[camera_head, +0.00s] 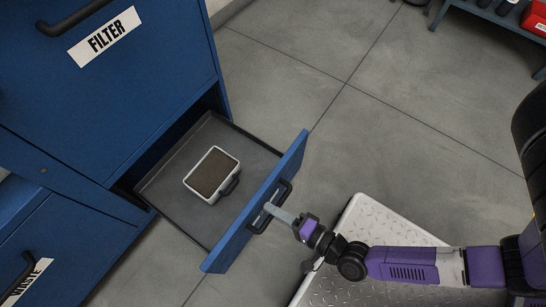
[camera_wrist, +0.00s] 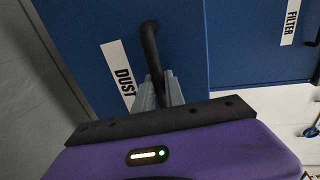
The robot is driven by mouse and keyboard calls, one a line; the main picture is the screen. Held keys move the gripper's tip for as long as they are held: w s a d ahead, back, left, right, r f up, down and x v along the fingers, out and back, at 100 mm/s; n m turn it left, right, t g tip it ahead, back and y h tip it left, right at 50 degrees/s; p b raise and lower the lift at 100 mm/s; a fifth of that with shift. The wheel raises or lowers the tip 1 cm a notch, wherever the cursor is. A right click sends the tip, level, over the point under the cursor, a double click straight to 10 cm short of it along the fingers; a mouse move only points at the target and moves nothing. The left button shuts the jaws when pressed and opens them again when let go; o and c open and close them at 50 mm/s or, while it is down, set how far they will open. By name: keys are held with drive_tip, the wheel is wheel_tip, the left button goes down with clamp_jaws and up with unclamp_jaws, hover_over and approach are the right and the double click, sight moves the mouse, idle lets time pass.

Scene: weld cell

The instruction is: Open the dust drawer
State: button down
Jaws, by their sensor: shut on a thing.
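The dust drawer (camera_head: 262,205) is the low blue drawer, pulled well out of the blue cabinet, with its grey inside exposed. Its front shows in the wrist view with a DUST label (camera_wrist: 121,75). My gripper (camera_head: 268,209) is shut on the drawer's black bar handle (camera_head: 284,190). In the wrist view the fingers close around the lower part of the handle (camera_wrist: 150,45). A light grey box with a dark brown top (camera_head: 212,174) and a small black handle lies inside the drawer.
The FILTER front (camera_head: 105,36) above is shut, with its own black handle. Another blue front with a partly hidden label (camera_head: 27,281) is at lower left. Grey tiled floor (camera_head: 290,70) is clear beyond the drawer. A shelf with a red item (camera_head: 536,18) stands at top right.

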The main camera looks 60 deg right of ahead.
drive_tip(key=c, duration=1.4)
unclamp_jaws()
drive_tip(key=shift+s, duration=0.1)
drive_tip(key=p+v, duration=0.1)
drive_tip(key=v, duration=0.6)
drive_tip(key=shift+s+p, duration=0.35)
drive_tip(key=shift+p, duration=0.05)
